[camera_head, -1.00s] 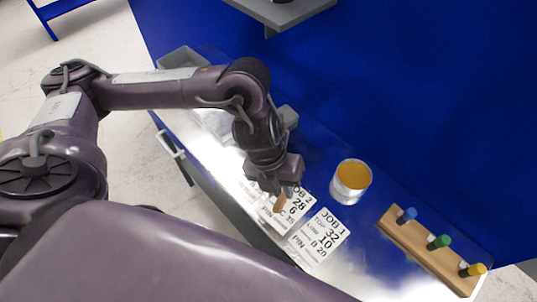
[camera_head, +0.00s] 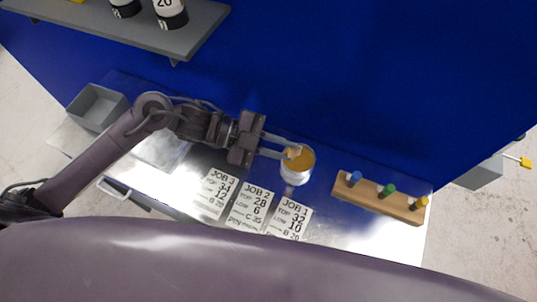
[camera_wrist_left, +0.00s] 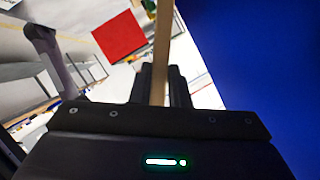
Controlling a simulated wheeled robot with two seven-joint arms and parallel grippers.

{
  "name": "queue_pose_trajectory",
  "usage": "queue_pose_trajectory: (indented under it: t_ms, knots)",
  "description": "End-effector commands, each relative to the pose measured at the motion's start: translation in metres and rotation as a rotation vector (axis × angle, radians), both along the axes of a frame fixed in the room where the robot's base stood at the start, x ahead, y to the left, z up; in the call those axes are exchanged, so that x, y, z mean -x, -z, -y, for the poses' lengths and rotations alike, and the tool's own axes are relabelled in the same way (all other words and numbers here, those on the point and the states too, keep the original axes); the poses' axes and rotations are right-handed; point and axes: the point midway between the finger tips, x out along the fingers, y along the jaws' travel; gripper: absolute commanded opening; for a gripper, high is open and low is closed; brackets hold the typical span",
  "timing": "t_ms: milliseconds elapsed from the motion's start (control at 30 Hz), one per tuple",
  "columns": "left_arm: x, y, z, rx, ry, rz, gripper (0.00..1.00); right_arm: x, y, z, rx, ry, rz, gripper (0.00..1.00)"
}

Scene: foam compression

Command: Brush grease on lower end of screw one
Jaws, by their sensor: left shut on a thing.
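My left gripper (camera_head: 286,148) is shut on a thin light-wood stick, which looks like the brush handle; it shows in the left wrist view (camera_wrist_left: 161,50) standing between the fingers. In the head view its tan end (camera_head: 293,152) is at the mouth of a round metal can (camera_head: 297,178) holding amber grease (camera_head: 304,160). I cannot tell whether the bristles touch the grease. No screw can be made out for certain. My right gripper is not in view.
Three printed job cards (camera_head: 252,206) lie on the metal bench left of and in front of the can. A wooden rack (camera_head: 370,198) with blue, green and yellow-topped pegs stands to the right. A grey bin (camera_head: 97,107) sits at the far left. A grey shelf (camera_head: 160,34) with dark-based containers juts from the blue wall.

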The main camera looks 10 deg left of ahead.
Motion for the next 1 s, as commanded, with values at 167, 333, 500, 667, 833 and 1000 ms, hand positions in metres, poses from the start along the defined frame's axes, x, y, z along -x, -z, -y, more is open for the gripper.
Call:
queue_pose_trajectory:
  t_ms: [167,333,500,667,833,1000]
  knots:
    - [-0.007,-0.009,0.002,0.063,-0.042,-0.010,0.00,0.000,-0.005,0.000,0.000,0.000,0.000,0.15]
    - [-0.007,0.001,0.002,0.065,-0.043,-0.009,0.00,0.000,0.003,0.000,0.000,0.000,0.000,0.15]
    - [-0.007,0.018,0.002,0.064,-0.043,-0.009,0.00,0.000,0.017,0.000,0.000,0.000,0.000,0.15]
    - [-0.007,0.035,0.002,0.064,-0.042,-0.009,0.00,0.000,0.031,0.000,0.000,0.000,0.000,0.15]
    - [-0.007,0.048,0.002,0.063,-0.042,-0.009,0.00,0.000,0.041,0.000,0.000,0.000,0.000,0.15]
    - [-0.007,0.051,0.002,0.062,-0.041,-0.009,0.00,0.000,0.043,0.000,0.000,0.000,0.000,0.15]
